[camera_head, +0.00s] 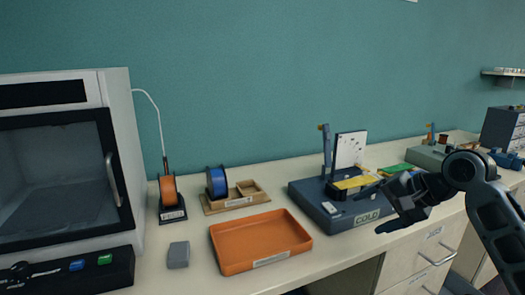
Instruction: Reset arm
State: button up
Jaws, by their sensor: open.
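My gripper (400,203) is at the right, at the end of my dark, bent arm (490,210). It hangs in front of the blue-grey base labelled COLD (310,198). Its fingers look parted and I see nothing between them. Whether it touches the base or the counter front cannot be told from this view.
A counter (200,270) runs along a teal wall. On it stand a white enclosed machine (128,120), an orange tray (232,257), a grey block (178,254), an orange spool (168,190) and a blue spool (216,182). Drawers (425,262) are below my gripper.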

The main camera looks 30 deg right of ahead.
jog(key=w+a+f+n+t+y, duration=0.1)
jog(key=w+a+t, duration=0.2)
jog(key=a, duration=0.5)
jog(key=w+a+t, duration=0.2)
jog(key=a, duration=0.6)
jog(key=s+a+f+t+h, duration=0.2)
jog(key=s+a+f, duration=0.45)
jog(key=a, duration=0.35)
jog(key=s+a+f+n+h, duration=0.1)
jog(key=s+a+f+h, duration=0.15)
jog(key=s, duration=0.75)
jog(key=s+d+r+n, duration=0.1)
jog(key=s+n, duration=0.5)
jog(key=s, duration=0.6)
jog(key=s+r+n+y, duration=0.1)
jog(key=s+r+n, duration=0.1)
jog(key=s+n, duration=0.4)
jog(key=s, duration=0.5)
jog(key=shift+s+d+g, duration=0.3)
jog(key=shift+s+d, duration=0.05)
jog(key=shift+c, duration=0.2)
